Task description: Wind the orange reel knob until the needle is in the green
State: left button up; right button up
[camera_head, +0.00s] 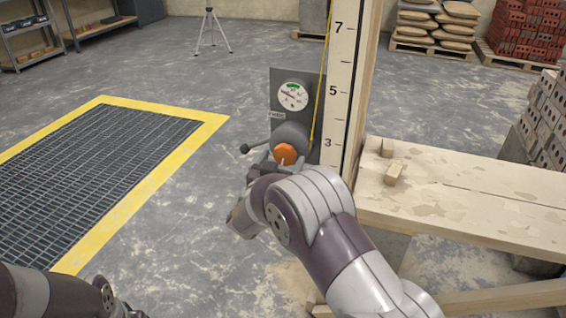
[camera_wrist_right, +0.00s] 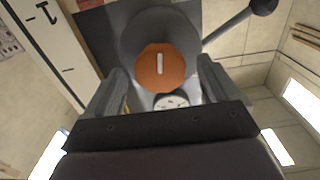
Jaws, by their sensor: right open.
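The orange reel knob (camera_head: 285,153) sits on the front of a grey reel drum (camera_head: 291,134), below a round white dial (camera_head: 293,95). The dial has a green patch at its top; its needle is too small to read surely but seems left of the green. My right gripper (camera_head: 281,163) is at the knob. In the right wrist view its fingers (camera_wrist_right: 160,84) stand open on either side of the knob (camera_wrist_right: 161,68), with gaps to both. A white mark on the knob shows there, upright in the picture.
A black-ended lever (camera_head: 245,149) sticks out left of the drum. A tall numbered board (camera_head: 339,90) with a yellow cord stands close on the right. A wooden bench (camera_head: 470,190) with small wood blocks lies right. Floor left of the reel is clear up to a yellow-edged grate (camera_head: 215,124).

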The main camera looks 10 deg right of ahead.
jog(key=shift+x, duration=0.85)
jog(key=shift+c, duration=0.4)
jog(key=c, duration=1)
jog(key=m+b, duration=0.2)
jog(key=m, duration=0.3)
jog(key=shift+f+m, duration=0.15)
jog(key=shift+m, duration=0.25)
jog(key=m+b, duration=0.4)
jog(key=m, duration=0.1)
jog(key=shift+m, duration=0.4)
